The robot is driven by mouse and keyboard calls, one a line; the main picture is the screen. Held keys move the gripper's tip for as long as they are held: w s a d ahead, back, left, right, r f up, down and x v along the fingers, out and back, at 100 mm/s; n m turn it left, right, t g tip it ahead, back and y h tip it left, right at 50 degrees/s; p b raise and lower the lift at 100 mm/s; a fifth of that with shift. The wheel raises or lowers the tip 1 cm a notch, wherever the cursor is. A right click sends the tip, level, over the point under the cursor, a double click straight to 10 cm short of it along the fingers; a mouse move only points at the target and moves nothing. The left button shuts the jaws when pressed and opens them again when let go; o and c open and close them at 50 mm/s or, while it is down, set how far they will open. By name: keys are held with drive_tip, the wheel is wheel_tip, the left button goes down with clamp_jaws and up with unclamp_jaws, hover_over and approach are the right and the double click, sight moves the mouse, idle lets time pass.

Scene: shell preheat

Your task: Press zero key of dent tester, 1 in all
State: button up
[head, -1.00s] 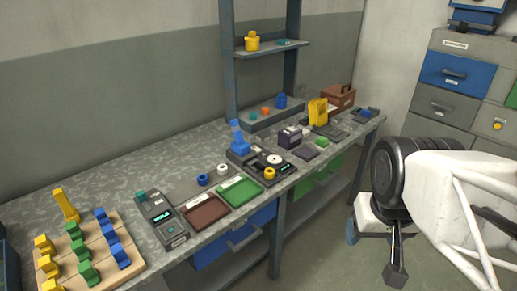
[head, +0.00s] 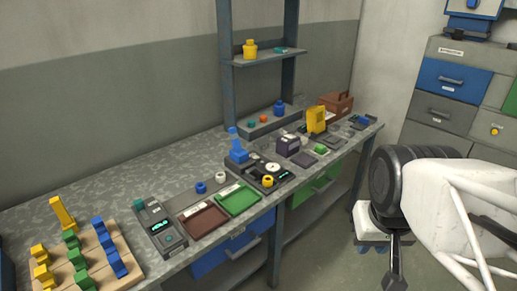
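Two dark instruments with lit green displays stand on the bench; I cannot tell by label which is the dent tester. The left one (head: 153,224) is long and flat, with a teal piece at its far end. The other (head: 250,166) carries a blue upright part, a pale round dial and a yellow ring (head: 268,181) near its front. Single keys are too small to make out. My gripper (head: 393,281) appears to hang at the lower right, dark and apart from the bench, over the floor. Its fingers are not clear.
A red-brown tray (head: 204,219) and a green tray (head: 238,198) lie between the instruments. A wooden board (head: 121,246) with coloured pieces is at the left. A shelf post (head: 226,65) rises behind. Drawers (head: 443,77) stand at the right. Floor before the bench is open.

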clamp_jaws()
idle(1.3)
